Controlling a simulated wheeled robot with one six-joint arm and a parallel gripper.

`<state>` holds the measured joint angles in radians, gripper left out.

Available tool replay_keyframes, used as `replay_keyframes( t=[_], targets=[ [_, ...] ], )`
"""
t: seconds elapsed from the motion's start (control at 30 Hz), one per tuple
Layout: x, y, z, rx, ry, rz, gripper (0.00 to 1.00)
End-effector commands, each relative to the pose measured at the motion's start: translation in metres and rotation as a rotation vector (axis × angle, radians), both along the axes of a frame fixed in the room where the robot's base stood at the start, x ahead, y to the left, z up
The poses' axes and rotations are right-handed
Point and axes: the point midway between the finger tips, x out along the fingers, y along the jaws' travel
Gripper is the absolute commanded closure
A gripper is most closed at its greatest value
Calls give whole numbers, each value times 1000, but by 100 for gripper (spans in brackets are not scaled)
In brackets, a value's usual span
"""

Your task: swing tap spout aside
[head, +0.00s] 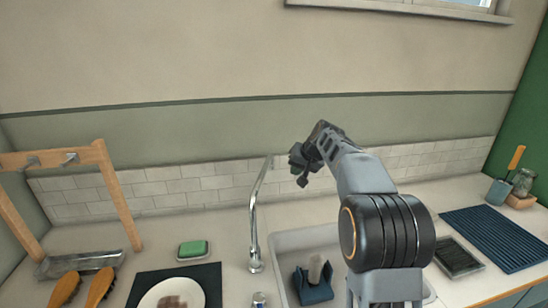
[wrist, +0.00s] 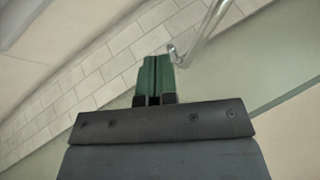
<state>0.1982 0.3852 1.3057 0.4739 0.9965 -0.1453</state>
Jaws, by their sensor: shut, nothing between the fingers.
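The spout (wrist: 203,38) shows there just right of and beyond the fingertips. I cannot tell whether the fingers touch it.
A blue caddy (head: 315,290) stands in the sink. A green sponge (head: 193,249) lies on a dish to the left, near a white plate (head: 148,300) on a dark mat. A wooden rack (head: 120,190) stands far left. A blue ribbed mat (head: 490,236) lies right. The tiled wall is close behind.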

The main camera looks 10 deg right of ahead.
Motion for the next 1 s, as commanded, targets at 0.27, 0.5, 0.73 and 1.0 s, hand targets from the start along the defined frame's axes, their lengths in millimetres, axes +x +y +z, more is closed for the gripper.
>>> replay_keyframes(
  t=[0.27,0.5,0.73,1.0],
  targets=[
    [40,-15,12,45,-47,-13,100],
    [62,-3,-16,49,-47,-14,100],
    [86,10,-49,48,-47,-14,100],
    [102,37,-53,46,-51,-13,100]
  ],
)
